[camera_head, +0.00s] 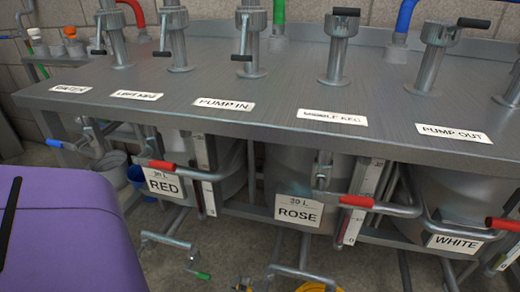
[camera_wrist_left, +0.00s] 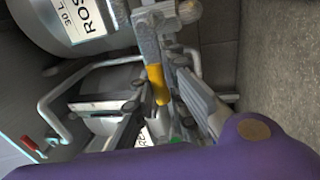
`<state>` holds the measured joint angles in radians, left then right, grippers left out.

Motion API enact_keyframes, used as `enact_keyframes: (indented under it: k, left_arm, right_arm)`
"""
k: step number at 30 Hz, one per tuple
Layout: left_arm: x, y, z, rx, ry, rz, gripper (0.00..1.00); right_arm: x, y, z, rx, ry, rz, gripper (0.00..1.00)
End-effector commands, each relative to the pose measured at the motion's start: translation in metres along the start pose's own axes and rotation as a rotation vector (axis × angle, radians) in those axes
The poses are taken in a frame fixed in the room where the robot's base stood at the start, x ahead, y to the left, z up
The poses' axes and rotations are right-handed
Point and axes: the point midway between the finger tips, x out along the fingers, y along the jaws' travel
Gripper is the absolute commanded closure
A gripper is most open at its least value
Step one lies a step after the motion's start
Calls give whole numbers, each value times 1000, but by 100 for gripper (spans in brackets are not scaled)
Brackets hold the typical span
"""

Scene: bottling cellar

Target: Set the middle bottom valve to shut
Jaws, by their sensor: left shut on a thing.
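The middle bottom valve belongs to the rose tank (camera_head: 290,175), whose outlet pipe (camera_head: 305,273) runs low at the bottom edge of the head view. In the left wrist view its yellow lever (camera_wrist_left: 156,82) sticks out from the grey valve body (camera_wrist_left: 150,42). My left gripper (camera_wrist_left: 168,98) is shut on this yellow lever. In the head view only a small part of the left gripper (camera_head: 242,286) shows at the bottom edge, so the lever's angle is hard to tell there. My right gripper is in neither view.
A steel bench (camera_head: 270,110) with labelled upright valves overhangs the tanks. Red-handled levers (camera_head: 357,201) stick out below it. To the left is the green lever (camera_head: 203,276) of the neighbouring bottom valve. Bent pipes crowd the lever; floor (camera_wrist_left: 285,50) is clear beside it.

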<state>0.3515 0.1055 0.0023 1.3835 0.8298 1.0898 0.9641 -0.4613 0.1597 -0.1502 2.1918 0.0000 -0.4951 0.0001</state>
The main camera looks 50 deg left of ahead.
Motion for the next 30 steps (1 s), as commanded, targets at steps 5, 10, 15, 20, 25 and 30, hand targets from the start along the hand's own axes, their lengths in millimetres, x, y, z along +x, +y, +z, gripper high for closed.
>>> enact_keyframes:
  k: [5,10,15,20,25,30]
  left_arm:
    - [-2,0,3,-27,-1,1,100]
    - [-2,0,3,-31,0,1,100]
    - [-2,0,3,-31,1,1,100]
    - [-2,0,2,-28,2,1,71]
    - [-1,-1,1,-25,3,1,68]
    - [-1,-1,0,-24,4,1,68]
  right_arm:
    - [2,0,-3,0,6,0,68]
    - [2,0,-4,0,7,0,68]
    - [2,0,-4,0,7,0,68]
    - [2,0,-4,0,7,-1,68]
    - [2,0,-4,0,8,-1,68]
    - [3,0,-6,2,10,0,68]
